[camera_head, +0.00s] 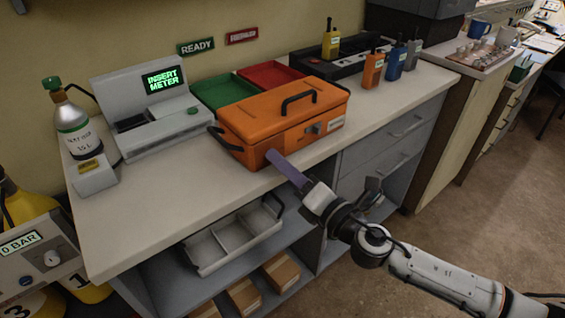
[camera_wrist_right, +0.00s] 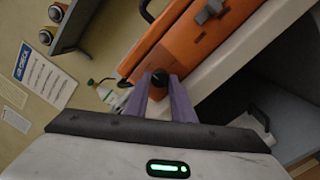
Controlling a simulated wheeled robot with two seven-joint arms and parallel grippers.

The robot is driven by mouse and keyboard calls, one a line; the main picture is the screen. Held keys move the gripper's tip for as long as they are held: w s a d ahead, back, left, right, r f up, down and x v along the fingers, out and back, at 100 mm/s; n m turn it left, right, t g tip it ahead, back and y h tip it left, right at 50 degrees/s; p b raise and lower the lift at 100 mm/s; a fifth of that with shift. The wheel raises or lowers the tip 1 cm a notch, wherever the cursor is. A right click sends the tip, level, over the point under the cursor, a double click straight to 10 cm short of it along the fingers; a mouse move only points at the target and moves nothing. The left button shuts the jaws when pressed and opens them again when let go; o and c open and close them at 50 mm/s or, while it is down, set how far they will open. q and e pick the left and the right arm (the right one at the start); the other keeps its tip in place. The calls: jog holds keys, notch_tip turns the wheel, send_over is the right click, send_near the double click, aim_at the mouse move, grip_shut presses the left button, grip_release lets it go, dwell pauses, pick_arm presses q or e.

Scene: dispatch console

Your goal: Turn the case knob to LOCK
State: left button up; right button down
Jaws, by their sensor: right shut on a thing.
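The orange case (camera_head: 262,118) stands closed on the counter, with a black carrying handle on its lid. It also shows in the right wrist view (camera_wrist_right: 185,35). My right gripper (camera_head: 272,156) reaches the front face of the case near its left end. In the right wrist view its purple fingers (camera_wrist_right: 160,88) are shut on a black knob (camera_wrist_right: 159,76) on the case. The knob's markings and pointer are not readable, and the fingers hide it in the head view. My left gripper is not in view.
A grey meter console (camera_head: 150,100) showing INSERT METER stands left of the case. Green (camera_head: 222,92) and red (camera_head: 270,74) trays lie behind it. Orange, blue and grey handsets stand to the right. The counter's front left is clear.

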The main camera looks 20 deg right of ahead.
dwell(0.5)
jog(key=c, duration=1.5)
grip_release()
jog(key=shift+s+f, duration=0.1)
jog(key=shift+f, duration=0.05)
